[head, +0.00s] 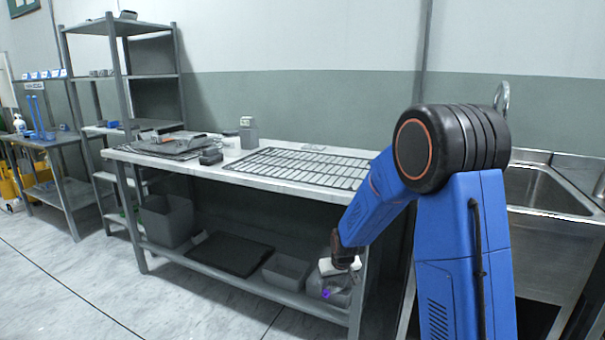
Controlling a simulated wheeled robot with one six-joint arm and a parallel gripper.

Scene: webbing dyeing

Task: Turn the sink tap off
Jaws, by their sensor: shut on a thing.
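The sink (548,186) is a steel basin at the right, partly hidden behind my blue arm. The tap (503,94) shows only as a curved metal spout above my arm's black joint; its handle is hidden, and I cannot tell whether water runs. My gripper (341,266) points down by the right end of the workbench, well left of the sink and apart from the tap. It is shut on a small pale thing, too small and overlapped to name. A purple spot shows just below it.
A workbench (200,163) with a wire rack (300,168) on top stands left of my arm. Its lower shelf holds grey bins (286,270) and a dark tray (231,254). Metal shelving (118,27) stands at the back left. Floor is clear at the front left.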

